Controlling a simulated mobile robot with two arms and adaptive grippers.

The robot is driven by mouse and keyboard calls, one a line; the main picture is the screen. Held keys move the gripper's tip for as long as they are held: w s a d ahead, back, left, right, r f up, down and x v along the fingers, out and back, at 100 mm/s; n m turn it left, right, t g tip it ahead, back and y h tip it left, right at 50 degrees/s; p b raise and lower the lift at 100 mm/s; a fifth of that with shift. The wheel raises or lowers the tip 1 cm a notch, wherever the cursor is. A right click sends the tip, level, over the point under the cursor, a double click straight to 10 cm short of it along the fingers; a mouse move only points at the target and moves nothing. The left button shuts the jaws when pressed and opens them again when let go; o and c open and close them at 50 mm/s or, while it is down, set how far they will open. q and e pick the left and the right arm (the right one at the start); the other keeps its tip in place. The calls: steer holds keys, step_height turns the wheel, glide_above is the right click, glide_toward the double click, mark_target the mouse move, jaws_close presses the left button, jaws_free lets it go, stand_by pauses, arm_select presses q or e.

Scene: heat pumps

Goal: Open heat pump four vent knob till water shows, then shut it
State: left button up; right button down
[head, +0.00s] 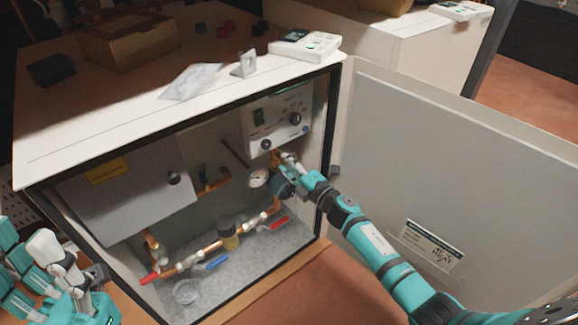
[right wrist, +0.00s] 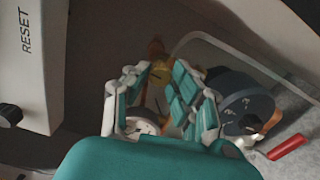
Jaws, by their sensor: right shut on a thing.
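The open heat pump cabinet (head: 180,130) stands in front of me. My right gripper (head: 288,163) reaches inside, just below the control box and beside the pressure gauge (head: 258,178). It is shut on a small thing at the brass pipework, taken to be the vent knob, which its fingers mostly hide. In the right wrist view a brass fitting (right wrist: 157,75) shows between and behind the fingers (right wrist: 160,95). The gauge (right wrist: 142,126) is partly covered by a finger. I see no water at the fitting. My left gripper (head: 60,270) is open and empty at the lower left, outside the cabinet.
The open door (head: 430,150) stands to the right of my right arm. Red (head: 279,223) and blue (head: 217,263) valve handles sit on the lower pipe. A clear cup (head: 186,292) stands on the cabinet floor. A cardboard box (head: 125,40) and papers lie on top.

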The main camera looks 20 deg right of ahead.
steer(key=shift+f+n, duration=0.1)
steer(key=shift+n, duration=0.5)
steer(key=c, duration=1.1)
jaws_free()
steer(key=v, duration=1.2)
